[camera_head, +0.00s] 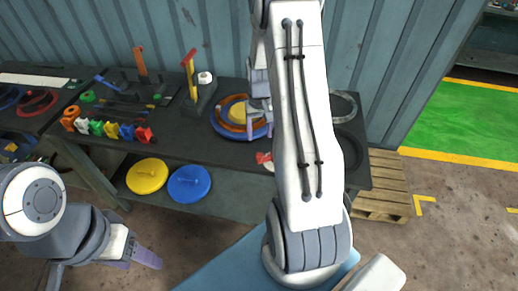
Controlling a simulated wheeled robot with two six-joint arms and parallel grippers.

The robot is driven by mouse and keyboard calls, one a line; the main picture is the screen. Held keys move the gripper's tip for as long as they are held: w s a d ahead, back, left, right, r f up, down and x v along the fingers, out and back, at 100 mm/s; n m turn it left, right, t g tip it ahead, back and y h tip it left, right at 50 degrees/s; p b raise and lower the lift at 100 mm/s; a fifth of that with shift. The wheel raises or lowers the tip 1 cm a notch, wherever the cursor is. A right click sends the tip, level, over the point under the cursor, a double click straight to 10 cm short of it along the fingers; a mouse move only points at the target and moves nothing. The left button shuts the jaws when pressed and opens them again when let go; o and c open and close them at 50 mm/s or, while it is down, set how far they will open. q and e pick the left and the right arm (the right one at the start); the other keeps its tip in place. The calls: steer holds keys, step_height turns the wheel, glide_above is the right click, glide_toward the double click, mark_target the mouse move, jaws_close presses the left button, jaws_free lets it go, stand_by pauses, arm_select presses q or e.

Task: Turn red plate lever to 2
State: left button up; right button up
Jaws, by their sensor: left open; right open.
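I cannot tell for sure which part is the red plate lever. An upright orange-red lever (140,61) stands at the back left of the dark bench, and a yellow lever with a red top (190,72) stands beside it. A small red piece (263,157) lies near the front edge, partly hidden by my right arm. My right gripper (259,121) is open over a round blue and orange disc (228,128) with a yellow centre. My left gripper (134,261) is open and empty, low in front of the bench. No number 2 is readable.
Several coloured small pieces (105,129) line the bench's left front. Yellow (147,176) and blue (189,184) discs lie on the lower shelf. A wooden pallet (383,184) stands right of the bench. My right arm hides much of the bench's right part.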

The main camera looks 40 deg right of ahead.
mark_target(260, 155)
step_height(260, 155, down, 10)
steer(key=p, duration=0.2)
steer(key=shift+f+p, duration=0.1)
steer(key=shift+p, duration=0.3)
jaws_close()
stand_by(1.2)
